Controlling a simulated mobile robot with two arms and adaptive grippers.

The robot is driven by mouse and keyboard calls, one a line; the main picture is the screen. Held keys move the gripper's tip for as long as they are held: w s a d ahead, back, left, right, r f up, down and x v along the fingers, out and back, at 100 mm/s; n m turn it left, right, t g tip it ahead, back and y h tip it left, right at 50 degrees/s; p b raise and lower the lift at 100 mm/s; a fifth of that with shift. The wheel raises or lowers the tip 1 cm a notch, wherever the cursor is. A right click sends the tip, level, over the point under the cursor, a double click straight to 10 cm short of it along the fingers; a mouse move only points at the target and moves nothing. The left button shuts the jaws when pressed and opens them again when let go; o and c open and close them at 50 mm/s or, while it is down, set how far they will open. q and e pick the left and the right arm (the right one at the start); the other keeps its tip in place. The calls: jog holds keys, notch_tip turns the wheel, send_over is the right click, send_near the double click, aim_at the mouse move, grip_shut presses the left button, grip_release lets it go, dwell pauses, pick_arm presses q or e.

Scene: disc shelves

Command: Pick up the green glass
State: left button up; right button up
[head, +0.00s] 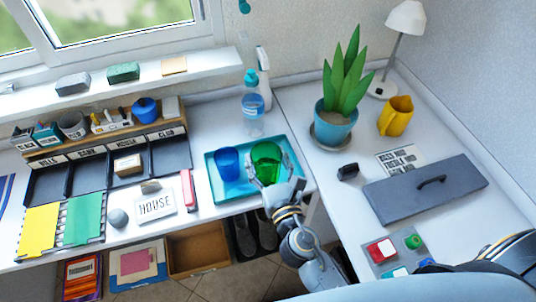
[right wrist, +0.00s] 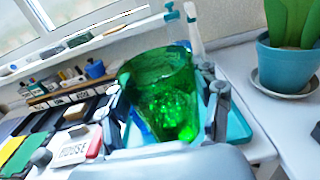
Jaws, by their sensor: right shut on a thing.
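The green glass (head: 266,160) is over the right part of a teal tray (head: 222,196) in the head view. My right gripper (head: 268,174) is shut on it. In the right wrist view the green glass (right wrist: 163,95) is between the two fingers of my right gripper (right wrist: 165,112) and leans a little. I cannot tell whether its base touches the tray. A blue glass (head: 227,162) stands beside it on the left of the tray. My left gripper is not in view.
A potted plant (head: 338,118), a yellow mug (head: 396,116) and a grey lid with a handle (head: 425,188) are on the right. A HOUSE sign (head: 155,204) lies left.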

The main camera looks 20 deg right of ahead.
jog(key=shift+s+a+r, duration=0.1)
jog(key=shift+s+r, duration=0.1)
jog(key=shift+s, duration=0.05)
dwell(0.6)
